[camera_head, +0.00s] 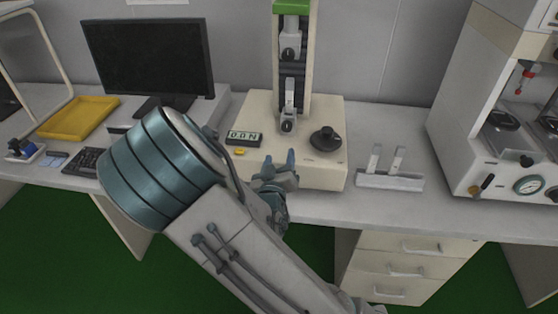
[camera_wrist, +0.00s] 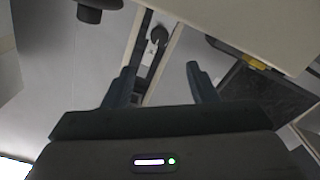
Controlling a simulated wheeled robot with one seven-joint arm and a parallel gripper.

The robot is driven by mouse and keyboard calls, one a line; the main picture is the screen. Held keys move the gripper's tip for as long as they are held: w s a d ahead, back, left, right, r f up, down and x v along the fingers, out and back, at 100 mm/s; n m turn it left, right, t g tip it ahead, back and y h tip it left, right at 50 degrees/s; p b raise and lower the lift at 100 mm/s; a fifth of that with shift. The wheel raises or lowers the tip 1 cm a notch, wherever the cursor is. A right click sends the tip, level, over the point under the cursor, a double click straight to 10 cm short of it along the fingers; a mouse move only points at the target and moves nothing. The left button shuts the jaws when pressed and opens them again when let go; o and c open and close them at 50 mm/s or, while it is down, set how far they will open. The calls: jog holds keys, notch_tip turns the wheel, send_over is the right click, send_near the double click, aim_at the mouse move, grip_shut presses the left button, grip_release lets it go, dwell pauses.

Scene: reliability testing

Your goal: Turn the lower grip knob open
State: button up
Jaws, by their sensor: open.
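The lower grip (camera_head: 289,102) is a pale clamp low on the test machine's column. Its small dark round knob (camera_head: 287,127) faces front. In the wrist view, a dark knob (camera_wrist: 158,35), seemingly this one, lies beyond the fingers and between their lines. My gripper (camera_head: 279,158) is in front of the machine's base, below and in front of the knob, and apart from it. In the wrist view my gripper (camera_wrist: 162,84) has its two fingers spread with nothing between them.
The upper grip (camera_head: 290,45) hangs above on the column. A large black knob (camera_head: 325,139) stands right of the lower grip on the base. A display box (camera_head: 243,135) is at left. A white stand (camera_head: 390,178), a monitor (camera_head: 148,55) and a yellow tray (camera_head: 78,117) share the bench.

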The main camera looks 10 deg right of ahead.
aim_at(286, 129)
jog(key=w+d+m, duration=0.1)
jog(key=w, duration=0.3)
jog(key=w+d+m+p, duration=0.1)
jog(key=w+d+m, duration=0.1)
jog(key=w, duration=0.2)
jog(key=w+d+m, duration=0.1)
jog(key=w, duration=0.3)
jog(key=shift+w+d+f+p, duration=0.1)
jog(key=shift+w+d+p, duration=0.1)
jog(key=shift+w+p, duration=0.2)
